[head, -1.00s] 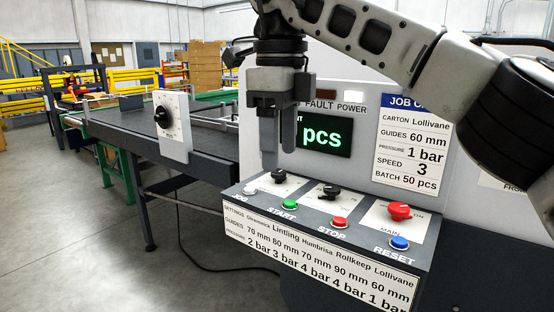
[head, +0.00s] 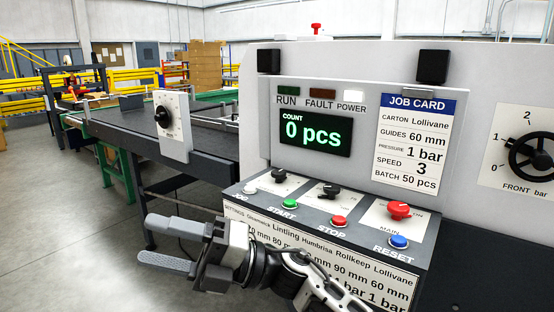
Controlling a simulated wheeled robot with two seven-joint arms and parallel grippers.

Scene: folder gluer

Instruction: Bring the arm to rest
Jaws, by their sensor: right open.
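My right gripper (head: 168,244) is low in the head view, in front of the settings plate at the console's lower left. Its two fingers point left and stand apart with nothing between them. My right arm comes in from the bottom and covers part of the settings plate (head: 330,244). The gripper appears apart from the console (head: 428,246). My left gripper is not in view.
The console top carries a green START button (head: 289,204), a red STOP button (head: 338,221), a blue RESET button (head: 399,242) and a red main switch (head: 399,210). The display (head: 315,134) reads 0 pcs. A conveyor (head: 130,122) runs behind at left. Open floor lies left.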

